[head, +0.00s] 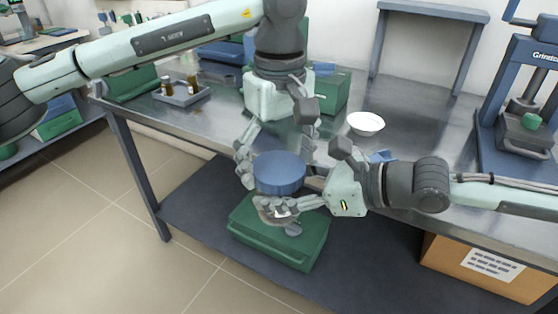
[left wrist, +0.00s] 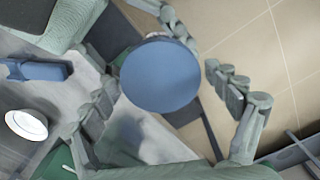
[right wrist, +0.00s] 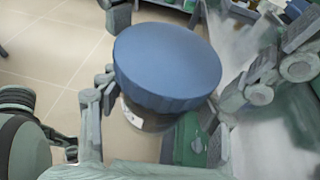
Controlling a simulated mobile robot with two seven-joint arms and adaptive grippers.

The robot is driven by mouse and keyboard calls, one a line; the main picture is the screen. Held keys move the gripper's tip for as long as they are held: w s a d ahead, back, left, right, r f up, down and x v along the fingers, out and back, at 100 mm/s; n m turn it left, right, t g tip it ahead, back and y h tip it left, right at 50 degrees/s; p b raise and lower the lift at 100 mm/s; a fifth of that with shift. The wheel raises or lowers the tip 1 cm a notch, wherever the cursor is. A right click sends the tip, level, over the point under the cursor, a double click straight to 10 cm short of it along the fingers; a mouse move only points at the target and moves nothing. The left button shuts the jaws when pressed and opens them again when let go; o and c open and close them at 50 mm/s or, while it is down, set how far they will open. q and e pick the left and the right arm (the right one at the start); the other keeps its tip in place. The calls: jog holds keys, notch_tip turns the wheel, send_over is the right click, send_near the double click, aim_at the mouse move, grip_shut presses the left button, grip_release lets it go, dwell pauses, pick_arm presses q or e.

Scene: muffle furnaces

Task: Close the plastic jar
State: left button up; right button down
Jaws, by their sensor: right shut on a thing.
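The plastic jar has a wide blue lid (head: 279,172) on top, which also fills the middle of the left wrist view (left wrist: 160,75) and the right wrist view (right wrist: 167,65). A little of the jar body (right wrist: 145,120) with a white label shows beneath the lid; I cannot tell how tightly the lid sits. My right gripper (head: 292,207) is shut on the jar body from the side, holding it in front of the table edge. My left gripper (head: 275,145) points down from above, its fingers spread around the lid with visible gaps in the left wrist view.
A steel table (head: 385,185) runs behind the jar. A green case (head: 285,245) lies below on the lower shelf (head: 195,215). A white bowl (head: 365,123) and a blue-grey tray with small bottles (head: 185,97) stand on the table. A blue press (head: 520,100) is at right.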

pick_arm(q)
jog(key=shift+o, duration=0.6)
jog(key=shift+r, duration=0.15)
jog(key=shift+r, duration=2.15)
